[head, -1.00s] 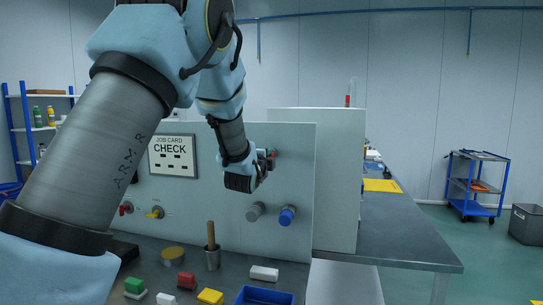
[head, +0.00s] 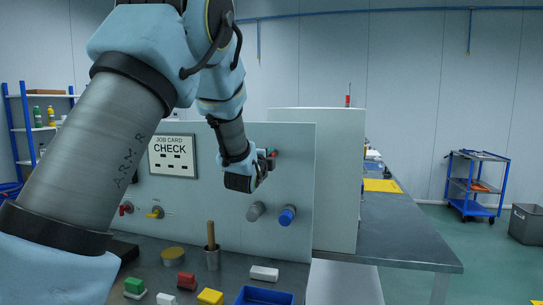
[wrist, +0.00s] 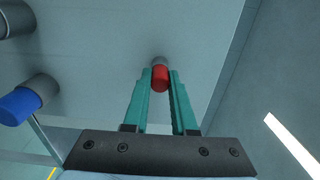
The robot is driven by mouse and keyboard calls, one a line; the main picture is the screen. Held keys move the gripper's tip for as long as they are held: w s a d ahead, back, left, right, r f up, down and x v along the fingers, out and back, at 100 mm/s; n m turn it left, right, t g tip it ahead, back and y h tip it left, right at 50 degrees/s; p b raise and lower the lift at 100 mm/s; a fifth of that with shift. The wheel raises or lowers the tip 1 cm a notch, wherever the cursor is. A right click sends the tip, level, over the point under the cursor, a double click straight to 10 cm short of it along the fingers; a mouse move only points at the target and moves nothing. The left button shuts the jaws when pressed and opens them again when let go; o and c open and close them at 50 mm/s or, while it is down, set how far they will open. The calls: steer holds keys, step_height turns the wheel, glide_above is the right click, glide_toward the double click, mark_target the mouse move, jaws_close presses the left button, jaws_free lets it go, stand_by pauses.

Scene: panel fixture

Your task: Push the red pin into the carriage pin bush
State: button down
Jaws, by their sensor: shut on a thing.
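The red pin (wrist: 160,79) is between the two teal fingertips of my gripper (wrist: 161,82) in the wrist view, and the gripper is shut on it. A short grey cylinder (wrist: 159,61) stands just beyond the pin, against the pale panel, in line with it. It looks like the bush, but I cannot tell how deep the pin sits in it. In the head view my gripper (head: 269,159) is at the right part of the upright panel (head: 297,183). A bit of red shows by its tips, and my wrist hides much of this spot.
A grey knob (head: 256,211) and a blue-capped knob (head: 287,215) stick out below my gripper. A red knob (head: 126,207) and a yellow one (head: 155,212) are at the lower left. Blocks and a blue tray (head: 262,296) lie on the bench in front.

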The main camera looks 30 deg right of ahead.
steer(key=shift+b+v, duration=1)
steer(key=shift+v, duration=1)
stand_by(0.5)
steer(key=b+v, duration=0.1)
steer(key=v, duration=0.4)
steer(key=shift+b, duration=0.3)
steer(key=c, duration=1.3)
jaws_free()
jaws_close()
